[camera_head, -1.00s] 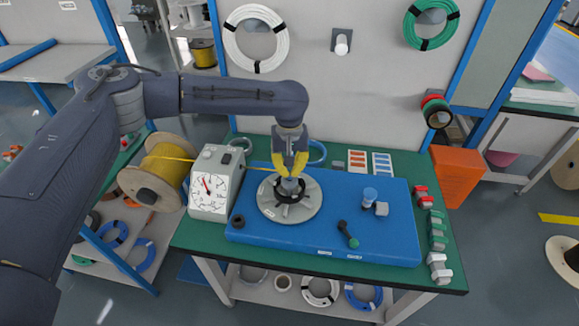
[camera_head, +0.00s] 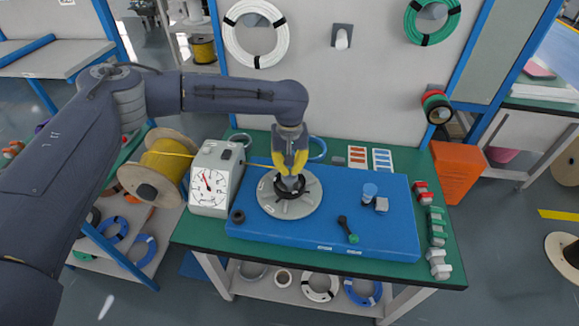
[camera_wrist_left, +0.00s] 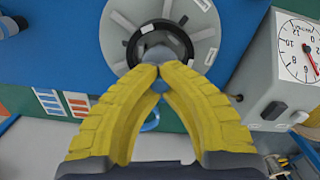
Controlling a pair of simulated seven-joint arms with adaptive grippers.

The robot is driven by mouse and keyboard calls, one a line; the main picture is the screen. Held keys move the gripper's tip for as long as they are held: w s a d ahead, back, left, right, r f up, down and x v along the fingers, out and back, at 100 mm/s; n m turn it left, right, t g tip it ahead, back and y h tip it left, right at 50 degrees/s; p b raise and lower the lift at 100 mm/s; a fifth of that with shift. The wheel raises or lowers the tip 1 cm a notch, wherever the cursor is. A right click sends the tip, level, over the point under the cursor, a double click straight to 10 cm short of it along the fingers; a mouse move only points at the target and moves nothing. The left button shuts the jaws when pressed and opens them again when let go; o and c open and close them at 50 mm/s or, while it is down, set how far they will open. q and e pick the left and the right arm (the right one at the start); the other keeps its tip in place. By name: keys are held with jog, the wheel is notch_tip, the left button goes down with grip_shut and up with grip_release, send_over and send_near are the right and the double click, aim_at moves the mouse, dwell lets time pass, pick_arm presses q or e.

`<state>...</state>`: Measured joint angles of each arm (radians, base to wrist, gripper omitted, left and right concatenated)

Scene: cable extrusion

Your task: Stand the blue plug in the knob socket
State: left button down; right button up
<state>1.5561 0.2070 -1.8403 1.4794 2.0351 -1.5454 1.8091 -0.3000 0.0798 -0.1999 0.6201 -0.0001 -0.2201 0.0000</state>
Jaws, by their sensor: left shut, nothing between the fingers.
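My left gripper (camera_head: 290,175) has yellow fingers pointing down at the knob. In the left wrist view its fingertips (camera_wrist_left: 159,70) meet over a grey-blue centre piece inside the black ring (camera_wrist_left: 183,43); contact cannot be told. Nothing is held between them. My right gripper is out of view.
A white gauge box (camera_head: 210,183) stands left of the board, near a yellow cable spool (camera_head: 160,168). A black handle with a green end (camera_head: 346,229) and a small black ring (camera_head: 238,217) lie on the board.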

pick_arm(q)
jog(key=shift+f, duration=0.25)
dwell(0.4)
jog(key=c, duration=1.5)
grip_release()
jog(key=shift+r, duration=4)
